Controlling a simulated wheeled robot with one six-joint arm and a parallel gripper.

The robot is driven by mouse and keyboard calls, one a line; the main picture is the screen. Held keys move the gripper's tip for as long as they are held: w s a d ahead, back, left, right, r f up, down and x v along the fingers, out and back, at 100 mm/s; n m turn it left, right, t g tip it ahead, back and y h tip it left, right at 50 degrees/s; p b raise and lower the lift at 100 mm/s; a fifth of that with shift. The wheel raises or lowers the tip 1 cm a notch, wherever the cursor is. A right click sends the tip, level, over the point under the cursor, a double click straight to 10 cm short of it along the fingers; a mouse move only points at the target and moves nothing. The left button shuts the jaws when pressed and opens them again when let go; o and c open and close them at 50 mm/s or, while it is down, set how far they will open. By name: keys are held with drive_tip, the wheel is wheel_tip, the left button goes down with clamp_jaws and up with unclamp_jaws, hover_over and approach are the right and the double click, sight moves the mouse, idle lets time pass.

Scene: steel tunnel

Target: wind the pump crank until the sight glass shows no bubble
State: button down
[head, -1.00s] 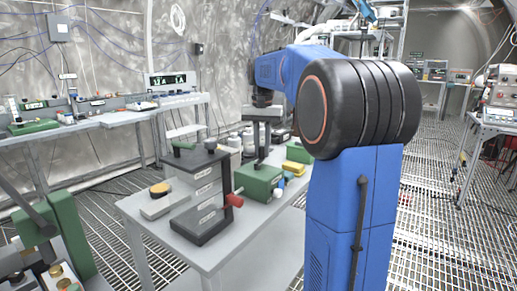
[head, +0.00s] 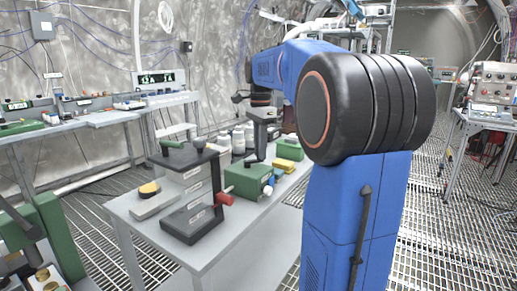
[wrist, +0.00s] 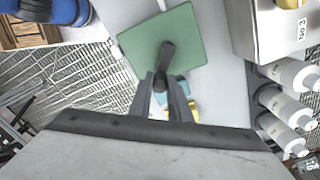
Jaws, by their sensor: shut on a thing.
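A green box-shaped pump (head: 248,181) stands on the grey table near its right edge. In the wrist view its square green top (wrist: 190,50) is seen from above, with a dark crank (wrist: 167,52) rising from it. My gripper (wrist: 162,84) is shut on the crank's handle end, its two fingers on either side. In the head view my gripper (head: 257,152) hangs down over the pump. A light blue part (wrist: 172,92) shows partly behind my fingers. I cannot make out a sight glass or any bubble.
A black stand with a red knob (head: 224,198) is on the table left of the pump. A yellow block (head: 285,165) and another green box (head: 289,148) are behind it. White bottles (wrist: 298,76) and a white box (wrist: 275,30) lie right in the wrist view.

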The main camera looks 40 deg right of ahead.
drive_tip(key=m, duration=0.2)
drive_tip(key=s+m, duration=0.1)
drive_tip(key=s+a+m, duration=0.1)
drive_tip(key=m, duration=0.1)
drive_tip(key=shift+a+m, duration=0.1)
drive_tip(key=shift+m, duration=0.2)
drive_tip(key=shift+s+a+m, duration=0.2)
drive_tip(key=shift+a+m, duration=0.15)
drive_tip(key=shift+m, duration=0.7)
drive_tip(key=shift+s+a+m, duration=0.15)
drive_tip(key=shift+a+m, duration=0.2)
drive_tip(key=shift+m, duration=0.7)
drive_tip(key=c, duration=1.6)
unclamp_jaws()
drive_tip(key=shift+c, duration=0.2)
wheel_tip(320, 180, up, 18)
drive_tip(key=shift+f, duration=0.25)
